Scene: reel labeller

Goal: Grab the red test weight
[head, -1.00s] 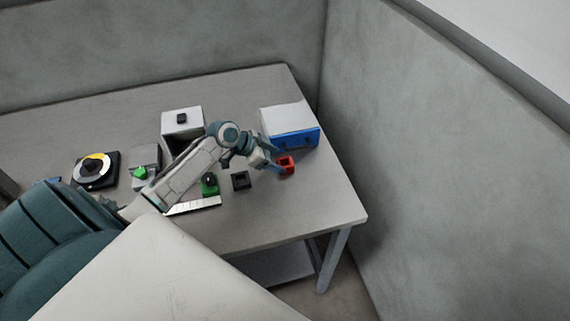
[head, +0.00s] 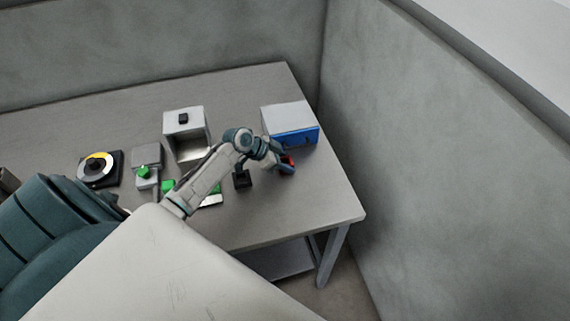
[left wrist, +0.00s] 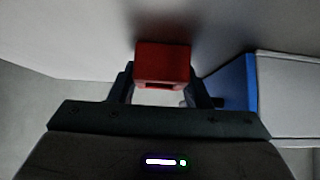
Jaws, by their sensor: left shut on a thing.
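The red test weight (left wrist: 162,62) is a small red block with an opening in its near face, seen in the left wrist view. It sits between the two dark fingers of my left gripper (left wrist: 163,88), which is shut on it. In the head view the weight (head: 287,161) is mostly covered by my left gripper (head: 284,165), near the right end of the table. I cannot tell whether the weight touches the table. My right gripper is not in view.
A white box with a blue front (head: 292,137) stands just behind the weight. A black block (head: 242,180) is to its left. A white open box (head: 186,134), a grey device with a green knob (head: 147,160) and a dial (head: 98,168) stand further left. The table's right edge is close.

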